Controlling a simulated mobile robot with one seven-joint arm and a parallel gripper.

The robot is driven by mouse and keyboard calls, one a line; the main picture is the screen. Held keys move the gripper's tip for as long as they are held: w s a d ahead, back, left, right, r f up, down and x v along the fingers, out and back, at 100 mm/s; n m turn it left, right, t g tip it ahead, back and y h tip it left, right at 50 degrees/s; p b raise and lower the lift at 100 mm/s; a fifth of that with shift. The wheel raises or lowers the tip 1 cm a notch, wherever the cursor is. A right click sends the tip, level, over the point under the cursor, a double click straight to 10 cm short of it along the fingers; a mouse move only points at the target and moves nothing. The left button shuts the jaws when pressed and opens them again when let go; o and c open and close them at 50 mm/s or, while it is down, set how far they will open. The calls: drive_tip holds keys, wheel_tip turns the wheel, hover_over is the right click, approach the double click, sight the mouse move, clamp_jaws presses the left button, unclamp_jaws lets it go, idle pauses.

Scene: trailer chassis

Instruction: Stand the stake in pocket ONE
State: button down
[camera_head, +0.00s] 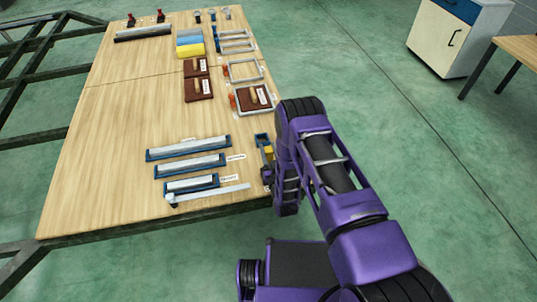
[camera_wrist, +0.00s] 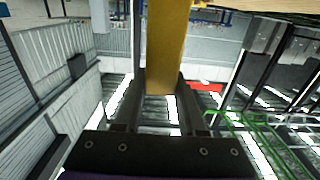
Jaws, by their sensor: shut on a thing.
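A yellow bar (camera_wrist: 166,45), which looks like the stake, is between the two fingers of my gripper (camera_wrist: 162,88) in the wrist view. My gripper is shut on it, and the bar runs out past the top of that picture. In the head view a small yellow part (camera_head: 268,152) shows beside my gripper (camera_head: 267,170) at the right edge of the table, next to a blue piece (camera_head: 262,140). My arm hides much of this spot. I cannot pick out pocket ONE; the small labels are unreadable.
The wooden table (camera_head: 110,150) carries several blue-edged trays with grey bars (camera_head: 187,164), a pale strip (camera_head: 210,194), brown blocks (camera_head: 198,90) and grey frames (camera_head: 245,70). Its left part is clear. A dark metal frame (camera_head: 40,75) stands left, a white cabinet (camera_head: 450,40) at the back right.

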drive_tip(key=shift+f, duration=0.85)
drive_tip(key=shift+c, duration=2.4)
unclamp_jaws()
drive_tip(key=shift+f, duration=0.15)
drive_tip(key=shift+r, duration=0.2)
drive_tip(key=p+v, duration=0.1)
drive_tip(key=v, duration=1.1)
